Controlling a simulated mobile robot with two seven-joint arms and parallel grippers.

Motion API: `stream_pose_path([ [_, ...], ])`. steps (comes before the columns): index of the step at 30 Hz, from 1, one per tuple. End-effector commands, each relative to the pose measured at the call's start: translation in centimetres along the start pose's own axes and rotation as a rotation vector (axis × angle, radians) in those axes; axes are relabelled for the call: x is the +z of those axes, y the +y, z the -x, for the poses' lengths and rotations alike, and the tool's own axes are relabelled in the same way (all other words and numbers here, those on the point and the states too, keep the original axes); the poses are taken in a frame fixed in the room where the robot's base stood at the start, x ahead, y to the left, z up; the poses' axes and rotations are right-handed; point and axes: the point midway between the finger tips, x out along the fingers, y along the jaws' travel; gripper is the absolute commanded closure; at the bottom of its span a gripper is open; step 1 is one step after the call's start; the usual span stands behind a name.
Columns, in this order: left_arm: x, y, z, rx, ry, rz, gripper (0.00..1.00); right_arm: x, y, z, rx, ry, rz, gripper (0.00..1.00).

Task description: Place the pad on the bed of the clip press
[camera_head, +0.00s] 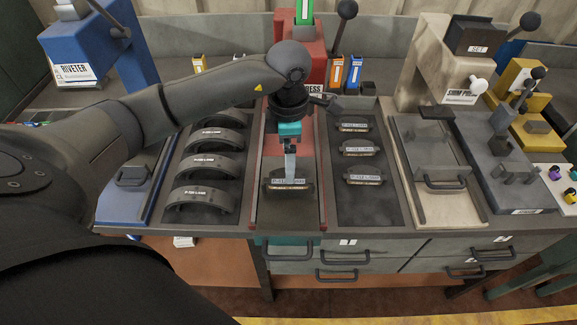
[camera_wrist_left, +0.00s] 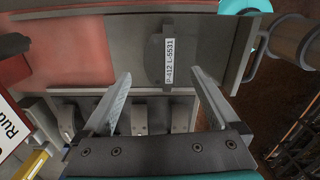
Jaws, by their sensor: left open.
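A dark pad (camera_head: 288,187) with a white label lies on the grey bed (camera_head: 287,212) of the red press (camera_head: 313,62), whose partly hidden sign ends in "PRESS". The pad lies near the front of the bed. My left gripper (camera_head: 290,178) points down over the pad. In the left wrist view the gripper (camera_wrist_left: 161,76) is open, its fingers apart with nothing between them. The labelled pad (camera_wrist_left: 154,58) shows just beyond the fingertips, apart from them. My right gripper is in neither view.
Several curved shoes (camera_head: 208,167) lie on a dark mat to the left. Three more pads (camera_head: 360,148) lie on a mat to the right. A blue riveter (camera_head: 75,52) stands at far left, a beige press (camera_head: 435,55) at right. Drawers (camera_head: 335,256) are under the bench's front edge.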

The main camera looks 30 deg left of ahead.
Motion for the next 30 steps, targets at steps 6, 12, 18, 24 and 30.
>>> stream_pose_path([
  [6,0.0,0.1,4.7,0.004,-0.002,0.0,0.05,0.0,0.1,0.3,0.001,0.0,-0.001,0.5],
  [12,0.0,0.0,6.8,0.0,0.0,0.0,0.05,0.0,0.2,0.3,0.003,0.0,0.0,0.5],
  [18,0.0,0.0,7.2,-0.001,0.001,0.0,0.05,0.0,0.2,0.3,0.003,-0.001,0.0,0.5],
  [24,0.1,-0.1,7.1,-0.004,-0.004,-0.001,0.05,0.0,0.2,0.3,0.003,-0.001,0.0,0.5],
  [30,4.4,-3.7,6.0,-0.112,-0.184,-0.046,0.05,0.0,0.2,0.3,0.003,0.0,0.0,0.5],
])
